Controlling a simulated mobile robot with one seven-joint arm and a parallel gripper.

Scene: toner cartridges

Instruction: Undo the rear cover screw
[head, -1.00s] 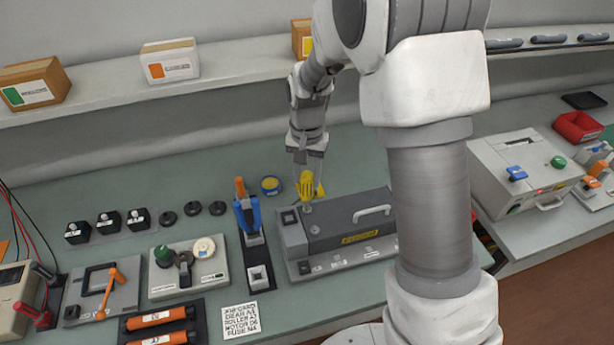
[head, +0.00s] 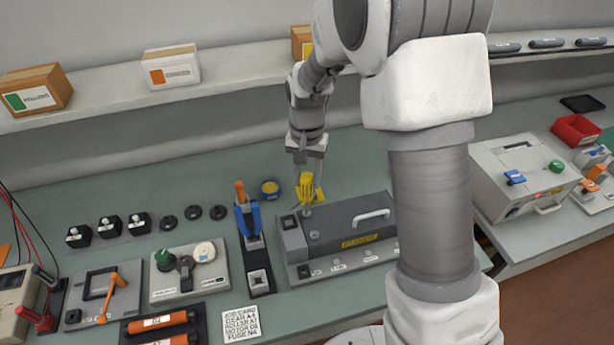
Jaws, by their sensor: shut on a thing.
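My gripper (head: 303,173) is shut on a yellow-handled screwdriver (head: 307,187) and holds it upright, shaft down. The shaft points at the left part of the top of a long dark grey unit (head: 342,224). The unit has a white handle (head: 372,215) and a yellow label on its front. The screw itself is too small to make out, and I cannot tell whether the tip touches it.
A blue and orange tool (head: 247,218) stands just left of the unit. A round yellow-topped tin (head: 270,187) is behind it. A control panel (head: 187,270) lies further left. Boxes (head: 171,69) sit on the back shelf. My arm hides the unit's right end.

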